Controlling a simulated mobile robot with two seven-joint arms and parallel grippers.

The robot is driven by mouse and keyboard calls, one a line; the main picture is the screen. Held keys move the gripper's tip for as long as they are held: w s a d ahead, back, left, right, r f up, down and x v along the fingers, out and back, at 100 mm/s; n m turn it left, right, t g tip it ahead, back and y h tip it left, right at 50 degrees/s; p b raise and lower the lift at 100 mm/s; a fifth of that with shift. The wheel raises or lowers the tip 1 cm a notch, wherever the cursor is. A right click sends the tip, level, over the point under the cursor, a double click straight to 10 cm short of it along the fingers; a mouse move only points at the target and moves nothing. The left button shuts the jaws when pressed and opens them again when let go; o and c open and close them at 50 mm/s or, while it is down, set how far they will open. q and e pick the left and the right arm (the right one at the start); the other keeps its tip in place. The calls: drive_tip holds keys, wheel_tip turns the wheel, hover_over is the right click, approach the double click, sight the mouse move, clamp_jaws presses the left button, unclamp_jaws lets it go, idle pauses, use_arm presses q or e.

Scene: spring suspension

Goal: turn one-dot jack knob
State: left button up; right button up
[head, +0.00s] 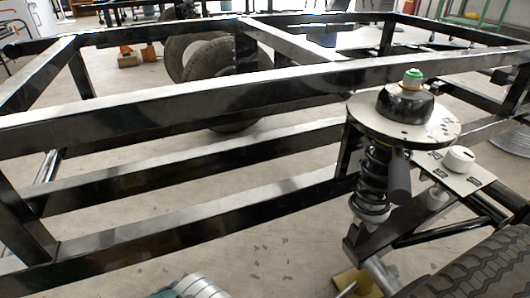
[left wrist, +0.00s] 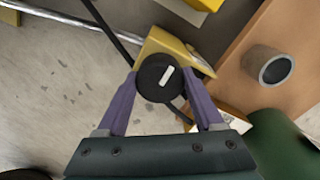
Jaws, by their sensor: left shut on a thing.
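In the left wrist view a black round knob (left wrist: 159,78) with a white bar on its face sits at a yellow jack (left wrist: 178,45). I cannot make out any dot marking on it. The purple fingers of my left gripper (left wrist: 160,82) are shut on the knob, one on each side. In the head view a yellow part (head: 352,283) shows on the floor below the suspension, partly hidden. My left gripper's fingers do not show in the head view. My right gripper is in neither view.
The black frame (head: 200,95) spans the head view. A coil spring (head: 374,178) stands under a round plate (head: 440,127) with a green-topped cap (head: 413,78). A white knob (head: 459,158) sits on a small plate, and a tire (head: 475,268) lies front right.

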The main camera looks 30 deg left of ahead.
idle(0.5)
use_arm(q)
drive_tip(key=o, duration=1.4)
drive_tip(key=shift+a, duration=0.1)
drive_tip(key=shift+r, duration=0.1)
wheel_tip(320, 180, up, 10)
drive_tip(key=p, duration=0.9)
drive_tip(key=shift+p, duration=0.4)
